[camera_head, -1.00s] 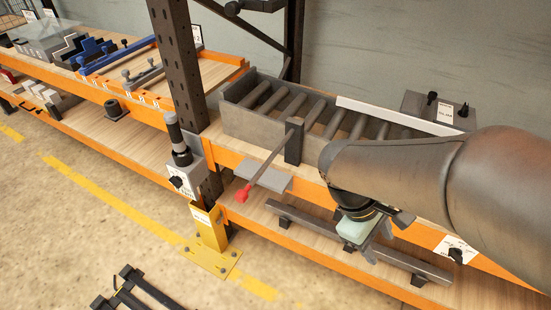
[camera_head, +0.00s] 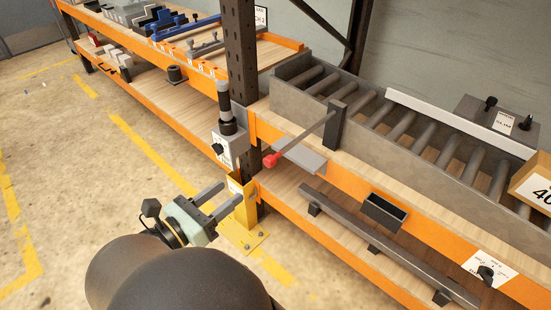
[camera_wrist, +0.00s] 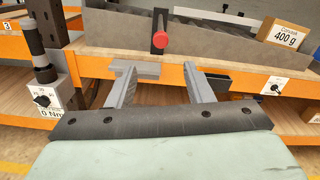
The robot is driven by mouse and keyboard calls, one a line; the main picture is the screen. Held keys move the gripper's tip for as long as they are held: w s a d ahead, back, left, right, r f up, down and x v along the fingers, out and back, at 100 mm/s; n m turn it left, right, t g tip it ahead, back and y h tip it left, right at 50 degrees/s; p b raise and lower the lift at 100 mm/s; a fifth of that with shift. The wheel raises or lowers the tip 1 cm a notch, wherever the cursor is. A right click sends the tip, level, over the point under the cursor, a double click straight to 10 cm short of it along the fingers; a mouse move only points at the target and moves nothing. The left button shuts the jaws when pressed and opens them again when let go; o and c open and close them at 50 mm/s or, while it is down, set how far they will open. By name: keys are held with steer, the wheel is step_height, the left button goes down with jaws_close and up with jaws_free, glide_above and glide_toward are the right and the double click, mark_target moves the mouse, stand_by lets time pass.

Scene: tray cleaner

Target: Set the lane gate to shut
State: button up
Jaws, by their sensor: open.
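The lane gate's lever (camera_head: 303,137) is a thin grey bar with a red knob (camera_head: 271,160) on its near end. It runs from a dark upright bracket (camera_head: 336,125) at the roller lane's near side and sticks out past the orange beam. My gripper (camera_head: 231,194) is open and empty, in front of the rack and to the lower left of the knob in the head view. In the wrist view the red knob (camera_wrist: 161,40) shows above and between my two parted fingers (camera_wrist: 158,70), apart from them. The knob hides most of the bar there.
The roller lane (camera_head: 400,122) lies on the upper shelf, with a carton marked 400 g (camera_head: 533,187) at right. A torque driver on a dial box (camera_head: 229,148) stands beside the rack post (camera_head: 241,60). A yellow post guard (camera_head: 243,212) is near my fingers. A grey plate (camera_head: 302,160) sits below the lever.

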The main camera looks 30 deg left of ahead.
mark_target(266, 163)
steer(key=w+d, duration=0.1)
steer(key=w, duration=0.4)
steer(key=w+d, duration=0.1)
steer(key=w, duration=0.4)
steer(key=w+d, duration=0.1)
steer(key=w, duration=0.4)
steer(key=shift+w+d, duration=0.1)
steer(key=shift+w, duration=0.1)
